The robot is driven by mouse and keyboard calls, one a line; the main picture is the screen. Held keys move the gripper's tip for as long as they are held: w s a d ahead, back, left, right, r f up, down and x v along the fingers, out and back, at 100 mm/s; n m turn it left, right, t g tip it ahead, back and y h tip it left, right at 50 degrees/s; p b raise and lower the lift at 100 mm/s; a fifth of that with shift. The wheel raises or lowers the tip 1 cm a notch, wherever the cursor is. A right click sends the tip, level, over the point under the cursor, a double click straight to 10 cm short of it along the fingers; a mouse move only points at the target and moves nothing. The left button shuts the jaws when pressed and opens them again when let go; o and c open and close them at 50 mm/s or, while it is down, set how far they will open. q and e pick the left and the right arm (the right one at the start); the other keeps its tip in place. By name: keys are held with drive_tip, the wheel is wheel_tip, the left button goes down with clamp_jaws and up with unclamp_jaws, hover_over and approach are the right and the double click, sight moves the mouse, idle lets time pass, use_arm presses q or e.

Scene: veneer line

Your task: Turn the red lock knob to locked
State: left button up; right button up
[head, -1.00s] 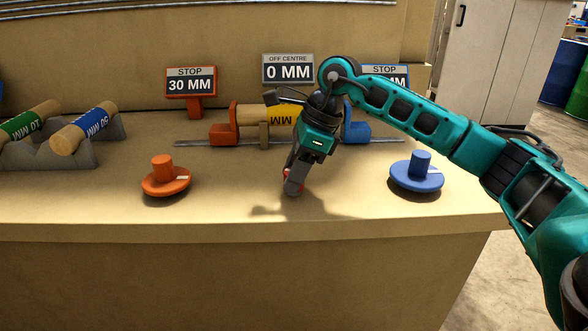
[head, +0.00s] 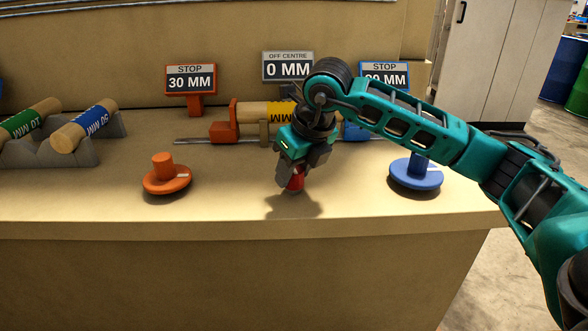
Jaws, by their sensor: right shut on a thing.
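The red lock knob (head: 294,180) stands on the bench top near the front edge, in the middle of the head view. My right gripper (head: 291,175) reaches down over it from above and is shut on it. The gripper hides the knob's upper part, and I cannot read whether it points to locked. My left gripper is not in view.
An orange dial (head: 166,180) stands left of the knob and a blue dial (head: 416,177) right of it. Behind are a log (head: 265,111) between stops on a rail and several display signs. More logs (head: 84,127) lie in a grey rack (head: 50,155) at left.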

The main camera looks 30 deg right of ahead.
drive_tip(key=shift+m+h, duration=0.5)
drive_tip(key=shift+m, duration=0.7)
drive_tip(key=o, duration=1.1)
drive_tip(key=shift+c, duration=0.2)
drive_tip(key=p+v, duration=0.2)
drive_tip(key=v, duration=1.1)
drive_tip(key=shift+w, duration=0.1)
